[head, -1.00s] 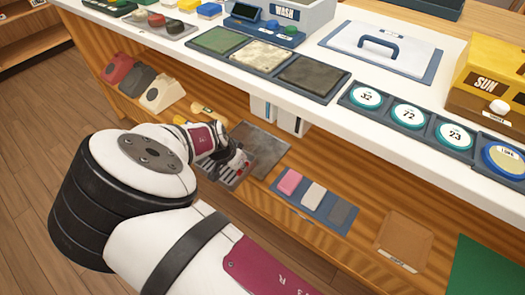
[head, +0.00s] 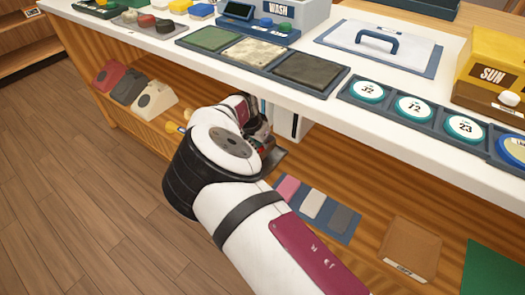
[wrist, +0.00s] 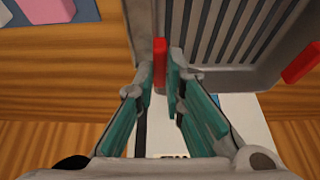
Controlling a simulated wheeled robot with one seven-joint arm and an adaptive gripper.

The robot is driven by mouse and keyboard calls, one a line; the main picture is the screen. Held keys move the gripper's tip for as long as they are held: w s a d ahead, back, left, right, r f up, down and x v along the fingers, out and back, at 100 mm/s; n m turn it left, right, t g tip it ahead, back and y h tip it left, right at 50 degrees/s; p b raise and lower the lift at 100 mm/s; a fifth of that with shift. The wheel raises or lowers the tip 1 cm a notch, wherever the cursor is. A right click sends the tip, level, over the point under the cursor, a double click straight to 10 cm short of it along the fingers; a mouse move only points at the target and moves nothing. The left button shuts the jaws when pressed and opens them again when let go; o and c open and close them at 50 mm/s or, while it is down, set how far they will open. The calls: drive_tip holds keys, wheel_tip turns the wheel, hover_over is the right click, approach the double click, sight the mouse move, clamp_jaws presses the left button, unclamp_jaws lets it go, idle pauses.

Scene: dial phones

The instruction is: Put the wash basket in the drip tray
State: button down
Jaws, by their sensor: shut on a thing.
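The wash basket (wrist: 265,78) is a grey tray with a slotted floor and red tabs, at the top right of the wrist view. My gripper (wrist: 167,62) is shut on one red tab (wrist: 160,62), between its teal-padded fingers. In the head view my gripper (head: 262,138) is over the lower shelf, and my arm hides most of it and the basket.
White upright panels (head: 284,119) stand close behind my gripper. A blue mat (head: 325,226) with pink, white and grey blocks lies to the right. Several dial phones (head: 155,101) stand to the left. The white counter (head: 310,85) overhangs the shelf.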

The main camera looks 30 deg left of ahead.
sight(262, 147)
wheel_tip(262, 147, down, 3)
drive_tip(key=shift+f+b, duration=0.2)
drive_tip(key=shift+b, duration=0.5)
drive_tip(key=shift+r, duration=0.1)
drive_tip(key=c, duration=1.7)
unclamp_jaws()
drive_tip(key=shift+o, duration=0.2)
drive_tip(key=p+v, duration=0.2)
drive_tip(key=v, duration=0.3)
drive_tip(key=s+p, duration=0.3)
drive_tip(key=s, duration=0.9)
drive_tip(key=shift+a+p, duration=0.3)
drive_tip(key=shift+a, duration=0.05)
